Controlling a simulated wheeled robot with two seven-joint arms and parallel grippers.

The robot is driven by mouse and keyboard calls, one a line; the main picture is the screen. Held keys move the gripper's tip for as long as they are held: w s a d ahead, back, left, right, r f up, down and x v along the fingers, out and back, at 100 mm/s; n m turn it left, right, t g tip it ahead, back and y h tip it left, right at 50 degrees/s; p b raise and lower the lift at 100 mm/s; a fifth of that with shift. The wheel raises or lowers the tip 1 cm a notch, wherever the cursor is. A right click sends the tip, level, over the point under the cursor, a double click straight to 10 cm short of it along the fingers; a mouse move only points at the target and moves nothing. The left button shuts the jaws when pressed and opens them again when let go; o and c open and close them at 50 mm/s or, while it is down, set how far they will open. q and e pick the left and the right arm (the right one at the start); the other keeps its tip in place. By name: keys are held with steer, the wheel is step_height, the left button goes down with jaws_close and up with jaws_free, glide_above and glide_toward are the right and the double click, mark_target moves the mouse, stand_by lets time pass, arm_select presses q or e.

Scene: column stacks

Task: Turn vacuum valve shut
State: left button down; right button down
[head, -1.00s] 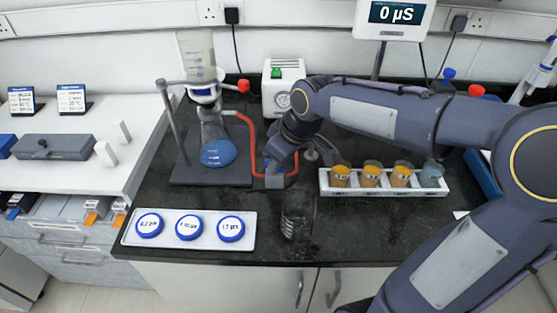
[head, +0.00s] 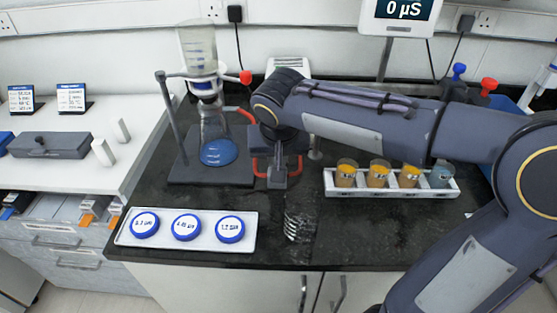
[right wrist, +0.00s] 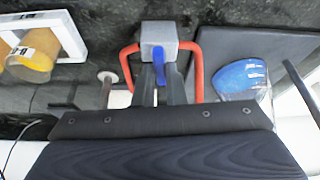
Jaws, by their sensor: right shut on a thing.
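The vacuum valve is a grey block (right wrist: 159,38) with a small blue handle (right wrist: 160,72), set in a red hose (right wrist: 127,68) that enters it from both sides. In the right wrist view the handle points toward my gripper, crosswise to the hose ends. My right gripper (right wrist: 160,86) is shut on the blue handle. In the head view the valve block (head: 277,178) lies low over the black bench, below my right wrist. My arm hides the handle there. My left gripper is not in view.
A white pump (head: 289,66) behind is mostly hidden by my arm. A white rack (head: 392,193) of sample cups is at right. A tray (head: 187,244) with blue-rimmed dishes is at front left.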

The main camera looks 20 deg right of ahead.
steer(key=shift+m, duration=0.5)
steer(key=c, duration=1.5)
jaws_free()
steer(key=v, duration=0.7)
steer(key=shift+a+r, duration=0.25)
steer(key=shift+r, duration=0.15)
